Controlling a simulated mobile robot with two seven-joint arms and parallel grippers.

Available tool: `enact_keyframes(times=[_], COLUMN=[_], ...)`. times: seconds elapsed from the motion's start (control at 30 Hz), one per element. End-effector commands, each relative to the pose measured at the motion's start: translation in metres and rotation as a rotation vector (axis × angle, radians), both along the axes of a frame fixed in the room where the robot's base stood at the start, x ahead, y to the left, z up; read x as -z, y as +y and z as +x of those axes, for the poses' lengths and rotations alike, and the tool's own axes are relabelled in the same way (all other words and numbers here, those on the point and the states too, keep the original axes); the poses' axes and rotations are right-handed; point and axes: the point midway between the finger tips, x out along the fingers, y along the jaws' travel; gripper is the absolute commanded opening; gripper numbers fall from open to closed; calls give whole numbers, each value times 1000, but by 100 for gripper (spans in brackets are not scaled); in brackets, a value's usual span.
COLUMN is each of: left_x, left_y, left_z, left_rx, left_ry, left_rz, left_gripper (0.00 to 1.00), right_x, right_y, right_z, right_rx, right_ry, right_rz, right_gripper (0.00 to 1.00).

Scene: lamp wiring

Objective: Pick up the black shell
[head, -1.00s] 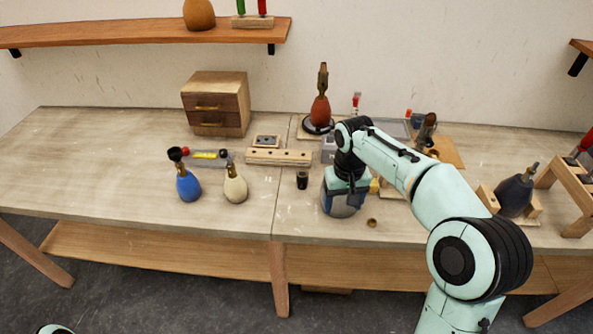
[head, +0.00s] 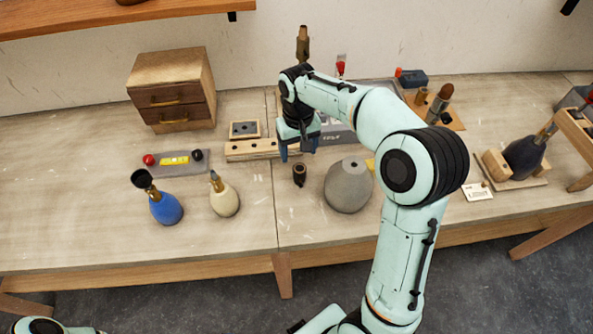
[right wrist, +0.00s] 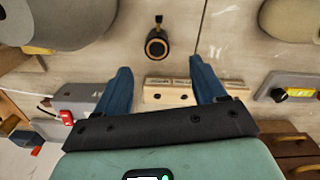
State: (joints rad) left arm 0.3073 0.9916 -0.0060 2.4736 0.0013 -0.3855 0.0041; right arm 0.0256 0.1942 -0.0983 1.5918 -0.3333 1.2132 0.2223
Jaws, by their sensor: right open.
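The black shell (head: 299,174), a small dark cup with a brownish rim, stands upright on the table near the middle. It also shows in the right wrist view (right wrist: 157,45), open end facing the camera. My right gripper (head: 298,154) is open and empty, above the table just beyond the shell in the head view. In the right wrist view its blue fingers (right wrist: 160,68) are spread wide, with the shell beyond their tips and apart from them. My left gripper is not in view.
A grey lamp base (head: 348,187) stands right of the shell; a cream one (head: 224,197) and a blue one (head: 165,208) stand left. A wooden block with holes (head: 250,149) lies behind, partly under my gripper. The table in front of the shell is clear.

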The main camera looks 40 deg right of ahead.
Motion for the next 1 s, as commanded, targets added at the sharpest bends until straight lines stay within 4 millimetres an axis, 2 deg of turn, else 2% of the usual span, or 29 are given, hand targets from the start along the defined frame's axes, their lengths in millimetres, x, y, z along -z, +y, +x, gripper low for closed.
enact_keyframes(times=[0.03,0.13,0.43,0.7,1.0], left_x=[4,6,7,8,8], left_y=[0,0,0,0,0], left_z=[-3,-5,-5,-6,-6], left_rx=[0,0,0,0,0], left_ry=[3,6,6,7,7], left_rz=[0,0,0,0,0], left_gripper=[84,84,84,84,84], right_x=[13,30,53,92,96], right_y=[-1,-1,-2,-4,-4], right_z=[-2,-1,-2,-4,-3], right_rx=[1,1,2,1,1], right_ry=[6,5,2,2,-1], right_rz=[0,-1,0,0,0], right_gripper=[70,70,70,70,70])
